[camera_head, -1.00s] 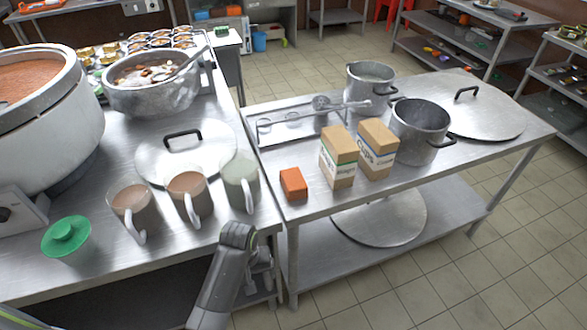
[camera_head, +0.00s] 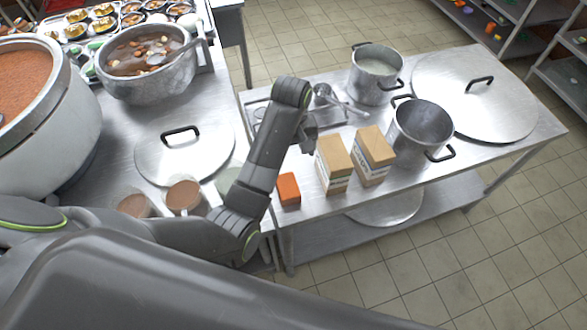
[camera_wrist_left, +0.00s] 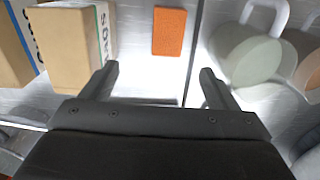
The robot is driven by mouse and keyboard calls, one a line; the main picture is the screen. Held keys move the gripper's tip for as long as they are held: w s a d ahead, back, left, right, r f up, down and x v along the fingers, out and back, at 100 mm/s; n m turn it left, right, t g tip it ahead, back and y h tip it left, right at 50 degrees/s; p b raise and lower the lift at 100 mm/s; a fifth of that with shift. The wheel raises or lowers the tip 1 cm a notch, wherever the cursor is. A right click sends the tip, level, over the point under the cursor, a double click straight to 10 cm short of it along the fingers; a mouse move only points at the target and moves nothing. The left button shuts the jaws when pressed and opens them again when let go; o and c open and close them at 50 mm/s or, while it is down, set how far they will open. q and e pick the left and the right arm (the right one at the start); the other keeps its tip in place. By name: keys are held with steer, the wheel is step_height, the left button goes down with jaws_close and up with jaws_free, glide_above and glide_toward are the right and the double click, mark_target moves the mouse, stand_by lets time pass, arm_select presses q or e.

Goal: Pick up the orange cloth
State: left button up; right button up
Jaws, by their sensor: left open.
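The orange cloth (camera_head: 289,190) is a small folded block lying on the right steel table (camera_head: 330,197), near its left end. In the left wrist view the cloth (camera_wrist_left: 169,32) lies ahead of my fingertips, roughly between their lines and apart from them. My left gripper (camera_wrist_left: 158,78) is open and empty. In the head view my left gripper (camera_head: 307,142) hangs above the table, beyond the cloth, partly hidden by its own wrist. My right gripper is not in view.
Two cardboard boxes, a near one (camera_head: 333,165) and a far one (camera_head: 373,155), stand right of the cloth. Cups (camera_wrist_left: 252,60) stand on the other table across a narrow gap. A pot (camera_head: 420,130) stands behind the boxes. A lid (camera_head: 185,152) lies left.

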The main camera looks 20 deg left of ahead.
arm_select(q)
steer(key=b, duration=0.2)
glide_above(288, 188)
steer(key=f, duration=1)
steer(key=shift+w+d, duration=0.25)
steer(key=shift+w, duration=0.05)
steer(key=shift+s+f, duration=0.2)
steer(key=shift+f, duration=0.35)
steer(key=f+p, duration=0.1)
steer(key=f, duration=0.3)
steer(key=shift+a+f, duration=0.1)
steer(key=shift+a, duration=0.1)
steer(key=shift+f, duration=0.65)
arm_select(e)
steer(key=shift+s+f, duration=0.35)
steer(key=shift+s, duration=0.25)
arm_select(q)
steer(key=c, duration=1.1)
steer(key=shift+r, duration=0.1)
